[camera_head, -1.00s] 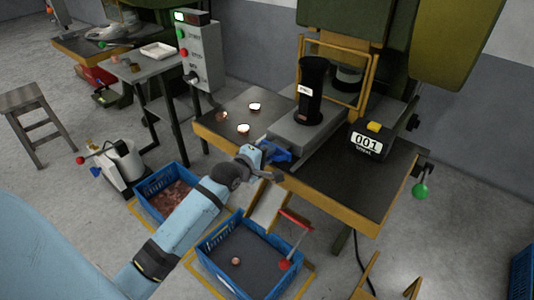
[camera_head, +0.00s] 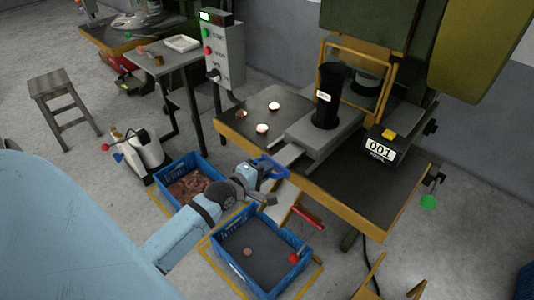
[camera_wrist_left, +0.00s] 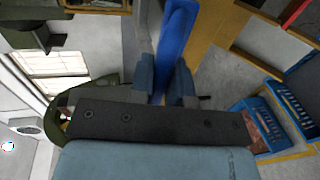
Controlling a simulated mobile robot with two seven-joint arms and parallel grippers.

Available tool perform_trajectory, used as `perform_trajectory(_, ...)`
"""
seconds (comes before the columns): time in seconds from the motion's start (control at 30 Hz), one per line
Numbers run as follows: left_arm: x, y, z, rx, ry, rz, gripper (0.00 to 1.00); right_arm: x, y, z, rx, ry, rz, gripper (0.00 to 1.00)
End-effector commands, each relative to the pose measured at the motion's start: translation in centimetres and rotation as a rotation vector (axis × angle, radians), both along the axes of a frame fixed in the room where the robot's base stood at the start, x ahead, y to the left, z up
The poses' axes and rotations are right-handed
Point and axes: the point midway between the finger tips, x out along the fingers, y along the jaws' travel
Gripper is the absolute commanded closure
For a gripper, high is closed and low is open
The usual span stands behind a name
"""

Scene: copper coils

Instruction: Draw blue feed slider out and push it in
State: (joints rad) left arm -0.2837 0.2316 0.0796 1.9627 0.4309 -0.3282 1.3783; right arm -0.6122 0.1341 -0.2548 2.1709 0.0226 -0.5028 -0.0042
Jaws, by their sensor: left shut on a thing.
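The blue feed slider has a blue handle (camera_head: 272,166) at the front edge of the press table. A grey slide bar (camera_head: 287,154) shows between this handle and the grey feed block (camera_head: 305,136). My left gripper (camera_head: 260,174) is shut on the blue handle, on the near side of the table edge. In the left wrist view the blue handle (camera_wrist_left: 178,38) runs up from between the fingertips of my left gripper (camera_wrist_left: 166,78). My right gripper is not in view.
A black cylinder (camera_head: 327,97) stands on the feed block. Copper pieces (camera_head: 262,128) lie on the press table (camera_head: 350,186). Below are a blue crate (camera_head: 266,285) with a red-handled tool (camera_head: 306,218) by it, and another crate (camera_head: 165,171) holding copper pieces.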

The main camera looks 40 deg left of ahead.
Motion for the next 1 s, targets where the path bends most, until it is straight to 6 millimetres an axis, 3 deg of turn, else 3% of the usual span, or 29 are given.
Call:
perform_trajectory(0.03,-0.3,-0.1,-0.4,-0.001,0.01,-0.002,0.77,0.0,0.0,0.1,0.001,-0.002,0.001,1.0)
perform_trajectory(0.1,-0.2,-0.1,-0.4,-0.001,0.009,-0.002,0.6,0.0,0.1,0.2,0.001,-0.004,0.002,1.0)
perform_trajectory(0.13,-0.2,-0.1,-0.4,-0.001,0.009,-0.002,0.59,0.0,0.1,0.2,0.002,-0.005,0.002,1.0)
perform_trajectory(0.4,-0.2,0.0,-0.2,-0.001,0.006,-0.001,0.59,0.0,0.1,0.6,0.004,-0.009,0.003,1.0)
perform_trajectory(0.53,-1.2,0.1,0.1,0.001,0.007,0.0,0.59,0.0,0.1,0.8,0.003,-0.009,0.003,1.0)
perform_trajectory(1.0,-10.7,0.8,2.1,0.001,0.01,-0.001,0.59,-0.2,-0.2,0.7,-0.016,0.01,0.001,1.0)
